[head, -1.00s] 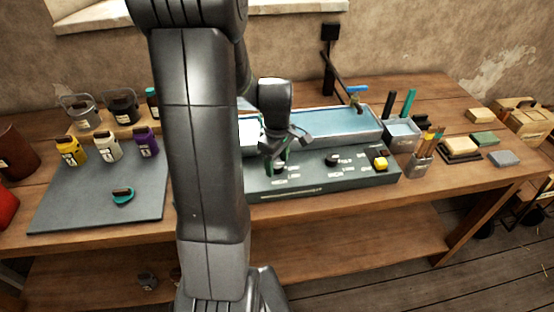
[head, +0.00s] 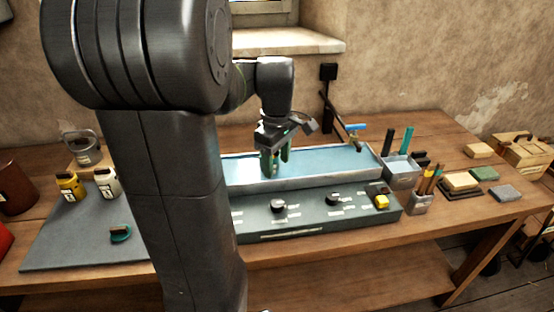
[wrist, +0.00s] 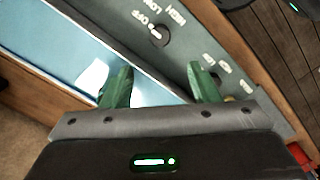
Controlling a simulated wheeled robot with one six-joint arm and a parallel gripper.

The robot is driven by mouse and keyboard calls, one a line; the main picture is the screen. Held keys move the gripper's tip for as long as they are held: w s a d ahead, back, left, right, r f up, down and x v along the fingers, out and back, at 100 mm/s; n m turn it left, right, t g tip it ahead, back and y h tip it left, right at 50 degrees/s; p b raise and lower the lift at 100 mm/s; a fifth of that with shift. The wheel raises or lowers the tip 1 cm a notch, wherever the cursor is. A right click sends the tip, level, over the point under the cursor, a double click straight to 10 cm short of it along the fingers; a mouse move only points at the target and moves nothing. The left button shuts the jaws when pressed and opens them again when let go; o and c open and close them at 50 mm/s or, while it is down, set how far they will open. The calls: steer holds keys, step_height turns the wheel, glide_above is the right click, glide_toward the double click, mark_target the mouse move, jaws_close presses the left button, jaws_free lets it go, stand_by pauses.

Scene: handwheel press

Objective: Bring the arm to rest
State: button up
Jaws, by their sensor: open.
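My gripper (head: 275,163) hangs with its fingers down over the front part of the blue tray in the head view, above the control panel's back edge. In the wrist view my gripper (wrist: 160,88) shows two green fingers spread apart with nothing between them. The control panel (head: 310,215) is grey-green with black knobs, white labels and a yellow button. A left black knob (head: 278,206) stands in front of and below my gripper, apart from it. A right black knob (head: 333,199) stands beside it on the panel.
The shallow blue-bottomed tray (head: 340,160) lies behind the panel. A tap (head: 354,132) with a blue handle is at the back. A grey mat (head: 75,240) with paint jars is at left. Brushes in a cup (head: 420,203) and sponges (head: 485,174) are at right.

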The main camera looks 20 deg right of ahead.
mark_target(277, 202)
steer(key=shift+f, duration=0.1)
stand_by(0.4)
step_height(277, 202, down, 14)
steer(key=shift+r, duration=0.2)
stand_by(0.4)
steer(key=shift+r, duration=0.1)
